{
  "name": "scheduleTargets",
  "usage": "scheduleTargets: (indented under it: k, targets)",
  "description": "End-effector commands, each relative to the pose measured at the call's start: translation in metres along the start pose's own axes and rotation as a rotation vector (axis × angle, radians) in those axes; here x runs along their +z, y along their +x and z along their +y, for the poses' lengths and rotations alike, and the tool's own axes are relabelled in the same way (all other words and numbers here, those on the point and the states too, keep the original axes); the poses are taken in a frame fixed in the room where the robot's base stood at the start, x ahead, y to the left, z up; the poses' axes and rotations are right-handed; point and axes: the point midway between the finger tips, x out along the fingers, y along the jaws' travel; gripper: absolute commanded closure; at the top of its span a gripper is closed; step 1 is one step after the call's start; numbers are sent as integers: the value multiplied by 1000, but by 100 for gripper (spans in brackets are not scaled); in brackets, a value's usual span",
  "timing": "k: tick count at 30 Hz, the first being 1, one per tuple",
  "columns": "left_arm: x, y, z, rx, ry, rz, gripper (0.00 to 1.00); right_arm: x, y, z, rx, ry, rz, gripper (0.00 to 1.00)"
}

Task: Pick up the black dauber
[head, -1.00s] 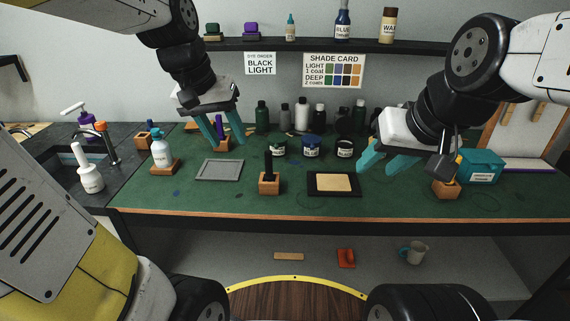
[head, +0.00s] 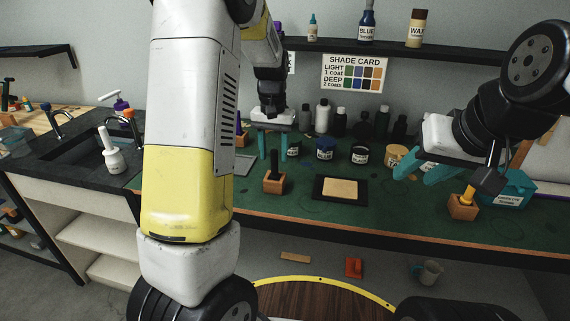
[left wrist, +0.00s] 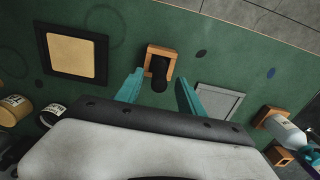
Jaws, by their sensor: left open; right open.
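The black dauber (head: 274,162) stands upright in a small wooden block holder (head: 274,184) on the green bench top. In the left wrist view the dauber (left wrist: 160,70) and its holder (left wrist: 166,54) lie between and just beyond my left fingertips. My left gripper (head: 272,147) is open, above and behind the dauber in the head view; in the left wrist view it (left wrist: 158,84) straddles the line to it without touching it. My right gripper (head: 416,174) is open and empty over the right of the bench.
A black tray with a tan pad (head: 340,188) lies right of the holder. Ink jars (head: 325,149) and dark bottles stand behind. A grey tray (left wrist: 218,101) lies beside the holder. Another wooden holder with a yellow-handled dauber (head: 463,205) stands near a teal box (head: 508,190).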

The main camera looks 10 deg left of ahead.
Motion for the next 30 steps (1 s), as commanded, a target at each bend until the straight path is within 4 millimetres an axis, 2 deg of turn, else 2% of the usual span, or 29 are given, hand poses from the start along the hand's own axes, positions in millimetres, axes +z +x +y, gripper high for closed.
scheduleTargets:
  k: [3, 7, 16, 23, 30]
  targets:
    - [4, 20, 3, 0, 1, -4, 55, 0, 0, 0, 0, 0, 0, 58]
    - [2, 35, 2, 0, -1, -2, 55, 0, 0, 0, 0, 0, 0, 58]
    - [2, 39, 2, 1, -1, 0, 55, 0, 0, 0, 0, 0, 0, 58]
    - [2, 39, 2, 1, -1, 1, 100, 0, 0, 0, 0, 0, 0, 58]
    - [2, 39, 2, 1, -1, 1, 100, 0, 0, 0, 0, 0, 0, 58]
